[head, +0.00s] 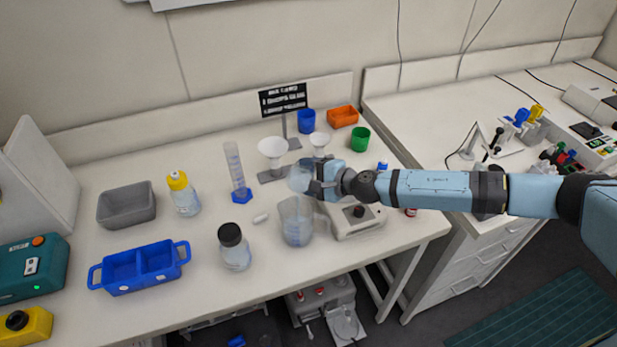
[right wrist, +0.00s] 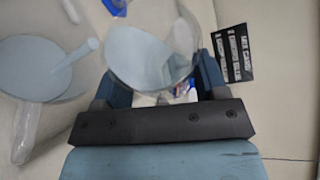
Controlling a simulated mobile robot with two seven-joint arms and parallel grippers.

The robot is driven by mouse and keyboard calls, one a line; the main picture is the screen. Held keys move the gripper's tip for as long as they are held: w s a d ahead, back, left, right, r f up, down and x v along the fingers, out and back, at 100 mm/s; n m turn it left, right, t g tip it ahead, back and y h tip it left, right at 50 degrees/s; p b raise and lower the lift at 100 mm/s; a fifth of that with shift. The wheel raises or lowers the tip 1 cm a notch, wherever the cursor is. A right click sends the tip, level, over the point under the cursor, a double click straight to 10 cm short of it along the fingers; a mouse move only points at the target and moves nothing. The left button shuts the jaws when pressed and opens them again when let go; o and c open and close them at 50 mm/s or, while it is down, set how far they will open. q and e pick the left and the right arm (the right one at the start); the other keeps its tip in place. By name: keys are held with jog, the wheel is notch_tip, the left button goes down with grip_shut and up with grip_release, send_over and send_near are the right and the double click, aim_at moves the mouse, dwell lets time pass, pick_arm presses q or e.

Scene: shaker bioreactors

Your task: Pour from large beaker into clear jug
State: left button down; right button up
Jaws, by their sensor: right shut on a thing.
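My right gripper (head: 316,180) comes in from the right and is shut on the large clear beaker (head: 299,178). The beaker is held above the bench, just above and beside the rim of the clear jug (head: 296,222). The jug stands on the bench with pale bluish liquid low inside. In the right wrist view, the beaker (right wrist: 150,45) sits between the jaws with pale blue liquid inside, and the jug (right wrist: 45,65) is to its left. I cannot tell exactly how far the beaker is tilted. My left gripper is not in view.
A grey device (head: 358,222) stands right of the jug, and a black-capped bottle (head: 234,247) left of it. Behind are a graduated cylinder (head: 235,172), funnels on a stand (head: 272,150) and a black sign (head: 283,99). A blue two-part tray (head: 139,268) lies left.

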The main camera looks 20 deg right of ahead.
jog(key=shift+s+r+n+t+b, duration=0.1)
jog(key=shift+s+n+t+b, duration=0.1)
jog(key=shift+n+t+b, duration=0.35)
jog(key=shift+a+r+n, duration=0.1)
jog(key=shift+n, duration=0.15)
dwell(0.9)
jog(key=shift+s+n+t+b, duration=0.1)
jog(key=shift+n+t+b, duration=0.15)
jog(key=shift+n+b, duration=0.1)
jog(key=shift+s+n, duration=0.1)
jog(key=shift+n, duration=0.15)
jog(key=shift+s+a+r+n+t+b, duration=0.25)
jog(key=shift+n+t+b, duration=0.3)
jog(key=shift+n, duration=0.25)
